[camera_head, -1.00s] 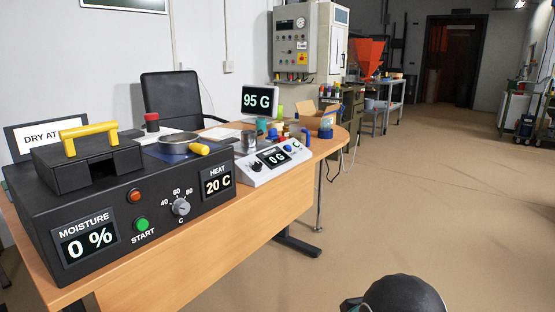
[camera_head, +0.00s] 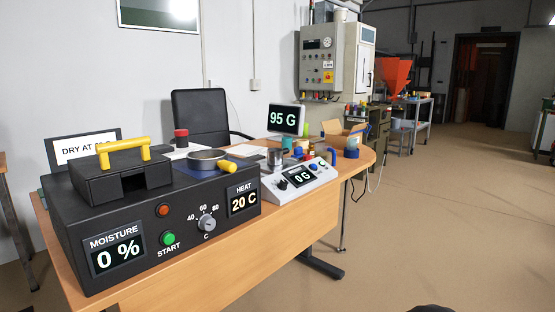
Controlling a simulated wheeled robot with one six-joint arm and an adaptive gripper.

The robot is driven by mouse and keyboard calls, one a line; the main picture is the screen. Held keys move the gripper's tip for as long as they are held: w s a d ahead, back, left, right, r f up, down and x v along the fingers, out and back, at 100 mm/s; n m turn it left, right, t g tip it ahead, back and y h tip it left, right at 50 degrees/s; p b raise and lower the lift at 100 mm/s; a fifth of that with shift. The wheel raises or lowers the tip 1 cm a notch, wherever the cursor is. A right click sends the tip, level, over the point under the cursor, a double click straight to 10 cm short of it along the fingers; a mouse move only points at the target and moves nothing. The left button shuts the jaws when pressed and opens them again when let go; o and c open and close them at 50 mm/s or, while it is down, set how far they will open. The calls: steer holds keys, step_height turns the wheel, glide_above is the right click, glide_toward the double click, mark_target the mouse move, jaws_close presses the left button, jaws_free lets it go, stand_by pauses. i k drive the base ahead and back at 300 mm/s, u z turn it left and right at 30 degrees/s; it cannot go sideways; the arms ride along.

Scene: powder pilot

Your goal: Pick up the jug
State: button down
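A small grey metal vessel that looks like the jug (camera_head: 275,158) stands upright at the back edge of the white scale (camera_head: 302,182) on the wooden desk. It is small in the picture, and I cannot tell whether it rests on the scale or just behind it. My gripper is not in view. Only a dark rounded part, probably of my arm, shows at the bottom edge, far from the jug.
The black dryer box (camera_head: 160,220) with a yellow-handled lid fills the desk's near left. A cardboard box (camera_head: 343,136) and a blue tape roll (camera_head: 351,153) stand right. Floor right is clear.

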mark_target(323, 150)
steer(key=u, duration=0.15)
steer(key=i, duration=1.55)
steer(key=z, duration=0.95)
steer(key=i, duration=0.75)
steer(key=z, duration=0.55)
